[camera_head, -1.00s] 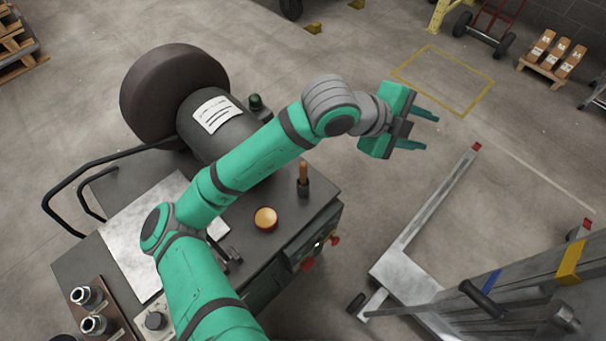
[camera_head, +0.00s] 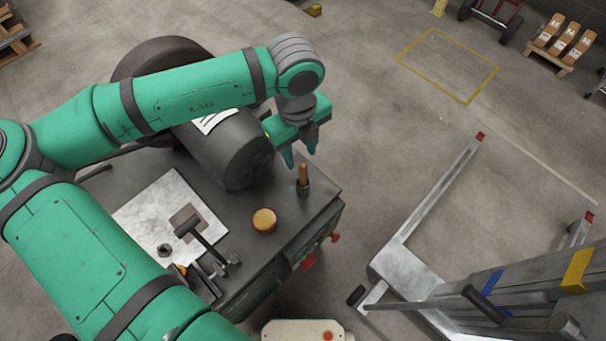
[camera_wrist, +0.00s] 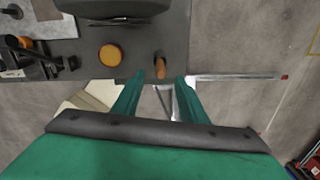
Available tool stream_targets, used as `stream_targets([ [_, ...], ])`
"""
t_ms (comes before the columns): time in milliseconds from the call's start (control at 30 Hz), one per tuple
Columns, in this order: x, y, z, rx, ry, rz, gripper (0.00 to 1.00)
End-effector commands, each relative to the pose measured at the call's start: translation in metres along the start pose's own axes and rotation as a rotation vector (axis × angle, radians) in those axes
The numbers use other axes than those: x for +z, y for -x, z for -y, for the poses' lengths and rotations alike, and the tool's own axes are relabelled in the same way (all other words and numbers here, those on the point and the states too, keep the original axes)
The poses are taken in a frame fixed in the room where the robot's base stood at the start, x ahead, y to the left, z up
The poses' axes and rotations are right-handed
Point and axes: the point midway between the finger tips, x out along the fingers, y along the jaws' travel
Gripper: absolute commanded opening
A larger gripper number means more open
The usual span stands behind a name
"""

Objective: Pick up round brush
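The round brush (camera_head: 303,180) stands upright near the right end of the dark machine top (camera_head: 318,197). It has a wooden handle up and a dark lower part. My gripper (camera_head: 300,160) is open, its fingers pointing down, just above and slightly behind the brush in the head view. In the wrist view the brush (camera_wrist: 160,68) shows beyond the fingertips, roughly in line with the gap between them (camera_wrist: 170,78). Nothing is between the fingers, and they look apart from the brush.
An orange-topped round knob or tin (camera_head: 264,220) lies left of the brush. A dark motor cylinder (camera_head: 225,155) stands close behind. A wheeled metal lift (camera_head: 425,295) stands at right on the floor.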

Motion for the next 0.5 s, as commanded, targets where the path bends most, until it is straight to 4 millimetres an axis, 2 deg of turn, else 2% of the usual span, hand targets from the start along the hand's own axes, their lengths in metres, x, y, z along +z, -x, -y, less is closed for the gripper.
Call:
stream_targets([
  [200, 0.001, -0.03, -0.002, -0.001, 0.005, -0.001, 0.39],
  [367, 0.003, -0.039, -0.004, -0.001, 0.012, 0.0, 0.39],
  [500, 0.0, -0.053, -0.001, 0.0, 0.006, -0.001, 0.39],
])
